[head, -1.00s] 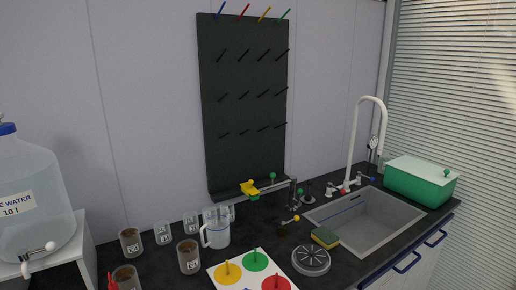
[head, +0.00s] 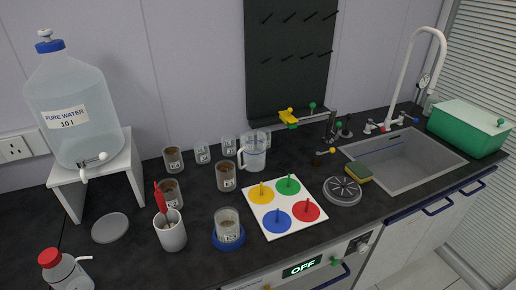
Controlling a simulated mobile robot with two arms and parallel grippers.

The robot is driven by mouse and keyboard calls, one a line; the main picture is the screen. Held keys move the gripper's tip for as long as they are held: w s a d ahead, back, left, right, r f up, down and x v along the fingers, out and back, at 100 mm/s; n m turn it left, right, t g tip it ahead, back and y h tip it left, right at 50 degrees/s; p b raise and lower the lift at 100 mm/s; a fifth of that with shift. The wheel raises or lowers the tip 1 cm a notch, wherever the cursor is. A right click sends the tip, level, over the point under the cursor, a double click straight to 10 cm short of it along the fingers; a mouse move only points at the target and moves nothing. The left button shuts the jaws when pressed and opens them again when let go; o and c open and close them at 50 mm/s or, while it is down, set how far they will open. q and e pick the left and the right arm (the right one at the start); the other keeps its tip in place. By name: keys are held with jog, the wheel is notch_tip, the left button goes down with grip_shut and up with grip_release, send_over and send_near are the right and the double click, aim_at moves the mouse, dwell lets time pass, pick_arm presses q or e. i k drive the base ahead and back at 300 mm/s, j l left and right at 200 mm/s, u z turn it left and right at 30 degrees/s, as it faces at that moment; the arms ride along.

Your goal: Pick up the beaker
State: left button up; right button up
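Several glass vessels stand on the dark counter. A clear one with a label and pale contents (head: 228,226) rests on a round blue base (head: 229,243) near the front. A handled clear jug-like beaker (head: 254,153) stands further back. Brown-filled labelled glasses stand near it (head: 227,176) and to the left (head: 173,159), with another (head: 170,192) partly behind a white cup. Emptier-looking labelled glasses (head: 202,153) stand along the back. I cannot tell which one the task calls the beaker. Neither of my grippers is in view.
A white cup with a red-handled tool (head: 171,235), a wash bottle (head: 65,272) and a grey disc (head: 110,228) are at left. A water tank (head: 72,110) stands on a white stand. A colored-disc board (head: 285,206), sponge (head: 358,172) and sink (head: 400,158) are rightward.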

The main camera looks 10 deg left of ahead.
aim_at(227, 219)
jog(key=k+l, duration=0.2)
jog(key=l, duration=0.2)
jog(key=k+l, duration=0.2)
jog(key=l, duration=0.15)
jog(key=k+l, duration=0.2)
jog(key=l, duration=0.2)
